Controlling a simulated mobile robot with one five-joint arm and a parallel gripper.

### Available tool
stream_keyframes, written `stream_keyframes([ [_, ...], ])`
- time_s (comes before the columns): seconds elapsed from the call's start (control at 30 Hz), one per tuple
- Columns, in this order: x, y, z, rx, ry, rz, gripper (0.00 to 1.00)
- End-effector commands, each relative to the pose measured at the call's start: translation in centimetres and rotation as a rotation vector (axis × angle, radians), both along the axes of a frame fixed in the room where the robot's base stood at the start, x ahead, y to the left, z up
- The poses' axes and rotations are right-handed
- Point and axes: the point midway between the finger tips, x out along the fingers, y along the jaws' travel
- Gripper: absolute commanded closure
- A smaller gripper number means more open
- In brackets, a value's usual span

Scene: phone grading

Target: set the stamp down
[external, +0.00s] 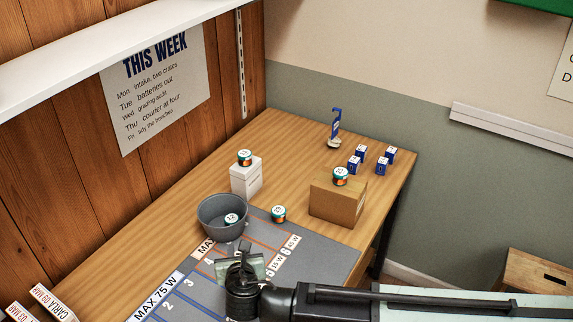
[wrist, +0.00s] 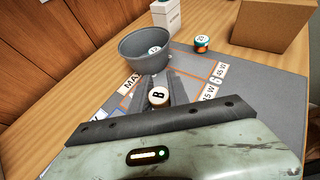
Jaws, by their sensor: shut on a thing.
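The stamp (wrist: 158,97) shows in the wrist view as a small round pale top marked B, between the dark fingers of my gripper (wrist: 162,90). My gripper is shut on it. In the external view my gripper (external: 241,256) is over the grey mat (external: 320,255), close to the orange-lined cells. My own arm and wrist hide the stamp there. I cannot tell whether the stamp touches the mat.
A grey bin (external: 222,217) with a round labelled item inside stands just beyond my gripper. A round tin (external: 278,214) is right of it. A white box (external: 246,176) and a cardboard box (external: 338,203) each carry a tin. Several small blue boxes (external: 354,166) stand farther back.

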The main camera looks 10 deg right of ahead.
Motion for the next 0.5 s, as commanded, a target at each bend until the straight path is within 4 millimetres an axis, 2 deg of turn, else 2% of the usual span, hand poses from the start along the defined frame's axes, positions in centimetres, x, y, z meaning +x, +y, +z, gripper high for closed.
stream_keyframes([
  [0.03,0.8,1.6,-0.9,0.003,-0.001,0.05,1.0],
  [0.1,1.6,3.4,-1.5,0.008,-0.006,0.117,1.0],
  [0.2,2.8,5.1,-2.6,0.022,-0.01,0.172,1.0],
  [0.33,3.8,4.8,-3.5,0.028,-0.009,0.166,1.0],
  [0.5,4.2,4.5,-3.6,0.027,-0.009,0.158,1.0],
])
